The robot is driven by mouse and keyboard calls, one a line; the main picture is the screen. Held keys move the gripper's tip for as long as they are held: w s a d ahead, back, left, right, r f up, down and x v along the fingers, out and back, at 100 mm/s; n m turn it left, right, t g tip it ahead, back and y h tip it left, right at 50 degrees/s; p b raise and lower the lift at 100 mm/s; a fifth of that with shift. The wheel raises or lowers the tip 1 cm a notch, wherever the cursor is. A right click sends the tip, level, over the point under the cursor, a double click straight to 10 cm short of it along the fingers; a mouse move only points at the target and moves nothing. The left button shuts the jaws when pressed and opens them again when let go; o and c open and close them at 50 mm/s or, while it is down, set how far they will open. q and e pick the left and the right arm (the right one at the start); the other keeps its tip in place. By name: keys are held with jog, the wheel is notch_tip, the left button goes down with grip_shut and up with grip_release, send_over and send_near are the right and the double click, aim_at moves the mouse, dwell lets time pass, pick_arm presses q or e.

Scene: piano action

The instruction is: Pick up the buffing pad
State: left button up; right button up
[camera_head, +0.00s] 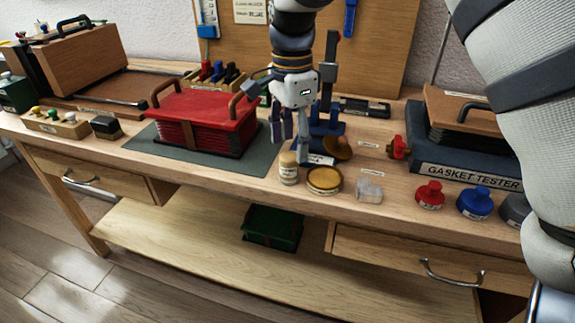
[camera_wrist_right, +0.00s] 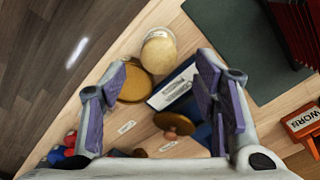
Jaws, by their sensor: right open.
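A round brown pad with a knob (camera_head: 337,147), which looks like the buffing pad, lies by a blue stand (camera_head: 326,128) on the workbench. In the right wrist view the pad (camera_wrist_right: 174,123) shows low in the picture, between the fingers and closer to the palm than to the tips. My right gripper (camera_head: 289,130) points down above the bench, just left of the pad. Its fingers are spread and hold nothing. In the wrist view this gripper (camera_wrist_right: 162,82) frames the blue base and a tin. My left gripper is not in view.
A cork-topped jar (camera_head: 289,168), a brown round tin (camera_head: 324,181) and a clear block (camera_head: 369,190) stand at the front edge. A red bellows-like case (camera_head: 200,118) sits left on a green mat (camera_head: 140,140). The gasket tester (camera_head: 465,170) is on the right.

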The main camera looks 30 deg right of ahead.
aim_at(290, 155)
jog(key=f, duration=0.5)
jog(key=shift+a+f, duration=0.2)
jog(key=shift+f, duration=0.1)
jog(key=c, duration=1.1)
jog(key=shift+r, duration=0.1)
